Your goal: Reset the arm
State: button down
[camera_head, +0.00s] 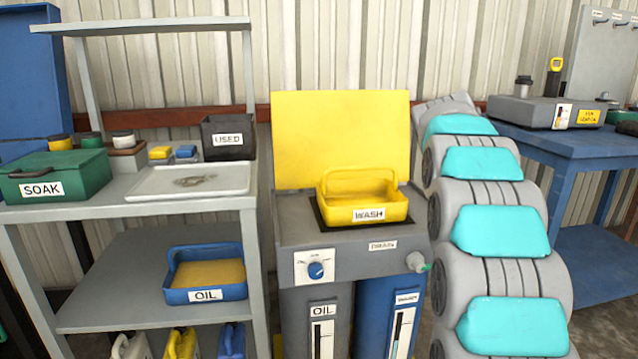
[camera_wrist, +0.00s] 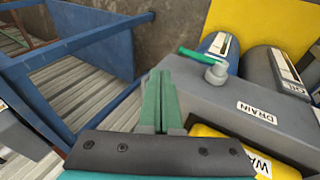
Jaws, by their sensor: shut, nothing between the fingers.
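My gripper (camera_wrist: 160,84) shows in the wrist view with its two green fingers together and nothing between them. It is in the air beside the grey wash station, near the drain spout. My arm, grey with teal pads, rises along the right of the head view; my gripper is not visible there. The wash station (camera_head: 345,236) has a yellow tray marked WASH (camera_head: 367,212) on top and a raised yellow panel (camera_head: 340,135) behind it. The tray's yellow edge also shows at the lower right of the wrist view (camera_wrist: 215,138).
A grey shelf unit (camera_head: 120,210) on the left bears a green SOAK box (camera_head: 60,172), a black USED bin (camera_head: 228,137), a white tray (camera_head: 190,182) and a blue OIL tray (camera_head: 205,274). A blue table (camera_head: 590,147) stands at the right, behind my arm.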

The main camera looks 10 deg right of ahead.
jog(key=s+a+f+g+y, duration=0.1)
jog(key=s+a+f+y, duration=0.15)
jog(key=s+a, duration=0.7)
jog(key=s+a+f+g+y, duration=0.1)
jog(key=s+a+f, duration=0.3)
jog(key=s+a, duration=0.55)
jog(key=s+a+f, duration=0.3)
jog(key=s, duration=0.5)
jog(key=s+a+f+g+y, duration=0.1)
jog(key=s+a+f, duration=0.2)
jog(key=s, duration=0.5)
jog(key=s+a+f+m+g+y, duration=0.1)
jog(key=s+a+f, duration=0.2)
jog(key=s, duration=0.6)
jog(key=shift+f, duration=0.35)
